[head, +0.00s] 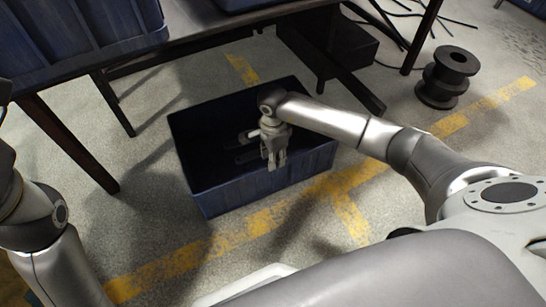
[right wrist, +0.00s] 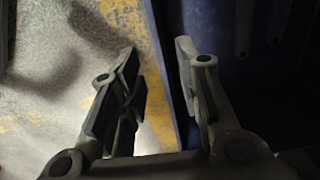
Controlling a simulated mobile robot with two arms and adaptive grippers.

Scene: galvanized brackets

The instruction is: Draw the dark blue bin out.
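The dark blue bin (head: 237,198) stands on the floor, partly beneath the table edge, its open top facing up. A few grey metal pieces (head: 246,157) lie inside it. My right gripper (head: 276,166) points down at the bin's near wall. In the right wrist view its fingers (right wrist: 158,50) are apart with nothing clamped between them. The bin's blue wall (right wrist: 172,75) shows between and behind the fingers, with floor on the left and the bin's inside on the right. I cannot tell whether a finger touches the wall. My left arm shows at the left edge; its gripper is out of view.
A table (head: 190,22) with dark legs stands behind the bin, carrying blue bins (head: 75,38). A dark box (head: 345,48) is under it. A black spool (head: 447,78) stands at the right. Yellow-taped floor (head: 270,222) in front is mostly clear.

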